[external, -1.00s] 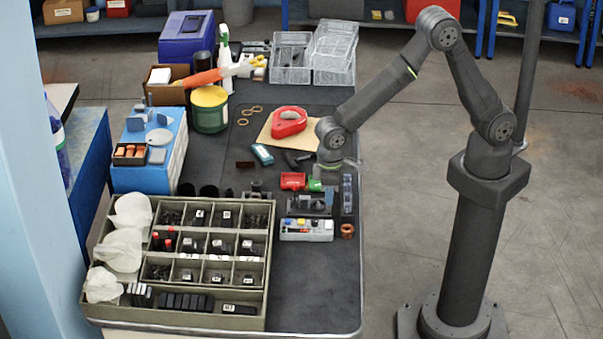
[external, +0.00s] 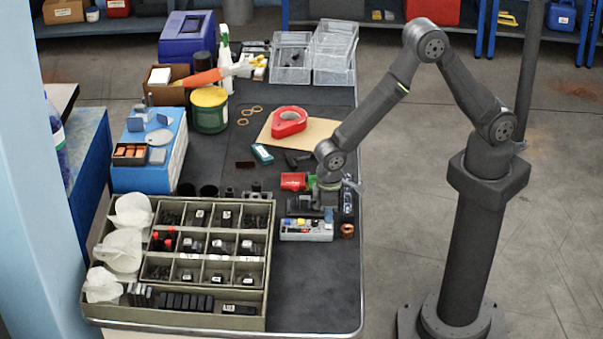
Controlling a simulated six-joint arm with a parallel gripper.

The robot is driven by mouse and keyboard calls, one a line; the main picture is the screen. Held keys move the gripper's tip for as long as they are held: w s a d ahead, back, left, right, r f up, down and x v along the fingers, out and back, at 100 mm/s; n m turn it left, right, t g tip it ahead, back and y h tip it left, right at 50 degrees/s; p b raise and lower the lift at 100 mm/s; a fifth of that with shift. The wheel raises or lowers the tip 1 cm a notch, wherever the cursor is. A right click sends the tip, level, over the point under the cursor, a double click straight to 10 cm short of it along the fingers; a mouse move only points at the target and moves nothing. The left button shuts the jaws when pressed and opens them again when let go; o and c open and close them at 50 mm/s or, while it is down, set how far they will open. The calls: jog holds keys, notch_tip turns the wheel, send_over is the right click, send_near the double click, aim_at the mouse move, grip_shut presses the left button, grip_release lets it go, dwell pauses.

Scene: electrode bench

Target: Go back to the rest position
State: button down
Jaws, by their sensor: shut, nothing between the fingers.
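My gripper (external: 328,199) is at the right edge of the bench, pointing down just above the dark fixture (external: 303,208) and behind the grey box with coloured buttons (external: 306,231). Its fingers are small and dark against the fixture, shut with nothing visible in them. I cannot tell whether the fingertips touch anything. My wrist hides part of the green item beside the red block (external: 293,181).
A compartment tray (external: 258,268) with dark parts fills the front left of the bench (external: 315,290). A red tape dispenser (external: 289,122), a green tub (external: 209,110) and clear bins (external: 333,50) stand further back. A copper coil (external: 347,230) lies at the right edge. The front right is bare.

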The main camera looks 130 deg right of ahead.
jog(key=s+a+r, duration=0.1)
jog(key=a+r, duration=0.1)
jog(key=r, duration=0.8)
jog(key=s+a+r, duration=0.1)
jog(key=a+r, duration=0.2)
jog(key=r, duration=0.7)
jog(key=shift+s+r, duration=0.35)
jog(key=shift+s, duration=0.05)
